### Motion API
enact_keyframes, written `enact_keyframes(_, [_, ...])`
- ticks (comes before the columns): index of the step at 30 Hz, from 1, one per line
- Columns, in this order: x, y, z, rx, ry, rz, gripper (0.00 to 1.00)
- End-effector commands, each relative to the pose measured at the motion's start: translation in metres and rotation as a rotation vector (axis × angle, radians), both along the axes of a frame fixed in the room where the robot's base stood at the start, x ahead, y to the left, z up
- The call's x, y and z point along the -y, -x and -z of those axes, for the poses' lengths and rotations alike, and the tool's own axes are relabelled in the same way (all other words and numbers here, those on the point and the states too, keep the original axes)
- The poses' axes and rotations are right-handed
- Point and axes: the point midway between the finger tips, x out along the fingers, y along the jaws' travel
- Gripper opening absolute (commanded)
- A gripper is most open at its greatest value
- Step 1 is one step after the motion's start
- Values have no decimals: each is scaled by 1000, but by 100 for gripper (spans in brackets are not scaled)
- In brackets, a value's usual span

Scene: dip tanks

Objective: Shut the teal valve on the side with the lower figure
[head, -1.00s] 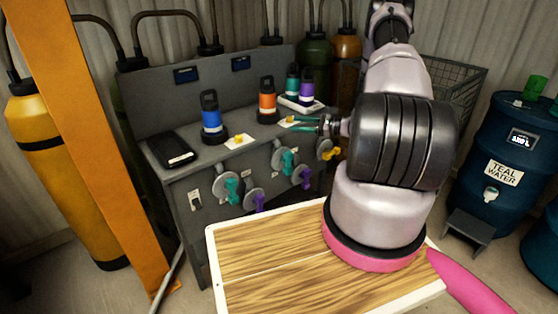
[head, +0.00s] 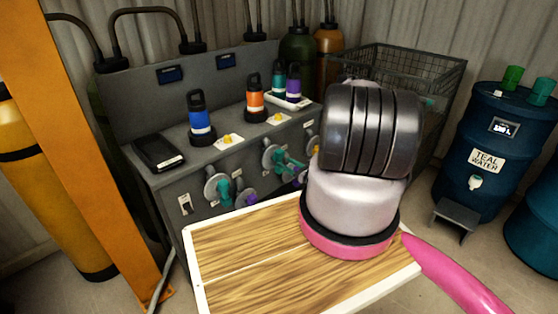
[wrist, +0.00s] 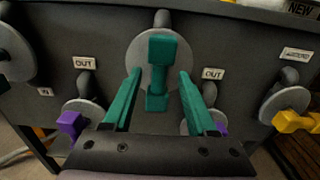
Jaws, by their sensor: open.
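Two teal valves sit on the front of the grey bench: the left teal valve (head: 222,187) and the right teal valve (head: 268,156). In the wrist view the right teal valve (wrist: 162,50) is centred, its handle standing about upright in front of a round grey plate. My gripper (wrist: 159,76) is open, with one teal finger on each side of that handle and gaps to both. In the head view my arm partly hides the gripper. Two small dark displays, the left display (head: 171,75) and the right display (head: 226,61), are on the bench's back panel; their figures are too small to read.
Purple valves (wrist: 71,122) sit lower on both sides, and a yellow valve (wrist: 293,121) is at right. A teal-water drum (head: 470,190) stands at right.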

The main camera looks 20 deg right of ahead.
Motion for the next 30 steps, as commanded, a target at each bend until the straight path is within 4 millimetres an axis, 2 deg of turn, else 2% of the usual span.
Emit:
enact_keyframes(3, [-8, -21, 0, 1, 2, -3, 57])
enact_keyframes(9, [-16, -42, 0, -1, 1, -2, 57])
enact_keyframes(20, [-17, -47, 0, 0, 0, 0, 57])
enact_keyframes(23, [-17, -47, 0, 0, 0, 0, 23])
enact_keyframes(24, [-17, -47, 0, 0, 0, -1, 8])
enact_keyframes(25, [-17, -47, 0, 0, 0, -1, 0])
enact_keyframes(30, [-17, -47, 0, -1, -2, 0, 0])
